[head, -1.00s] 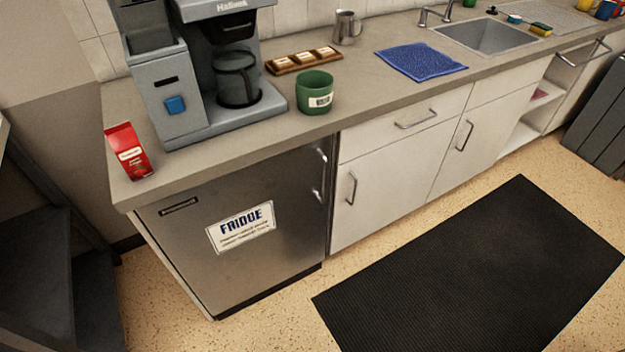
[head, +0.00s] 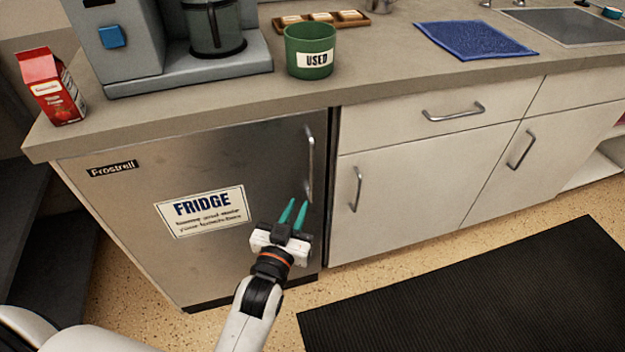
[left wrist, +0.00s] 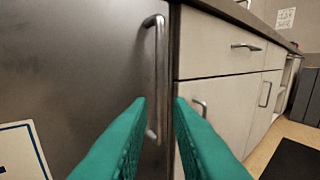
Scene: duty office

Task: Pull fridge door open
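The fridge door (head: 150,215) is a dark steel front under the counter, shut, with a "FRIDGE" sign (head: 202,211). Its vertical bar handle (head: 310,165) is near the door's right edge. My left gripper (head: 294,214) is in front of the door, by the handle's lower end. In the left wrist view the two green fingers (left wrist: 160,100) are apart with nothing between them touching, and the handle (left wrist: 160,75) stands ahead, lined up with the gap. My right gripper is in neither view.
The counter (head: 200,105) above holds a coffee machine (head: 185,75), a red carton (head: 50,88), a green "USED" bin (head: 310,52) and a blue cloth (head: 475,40). White cabinets (head: 420,180) adjoin on the right. A black mat (head: 480,300) lies on the floor.

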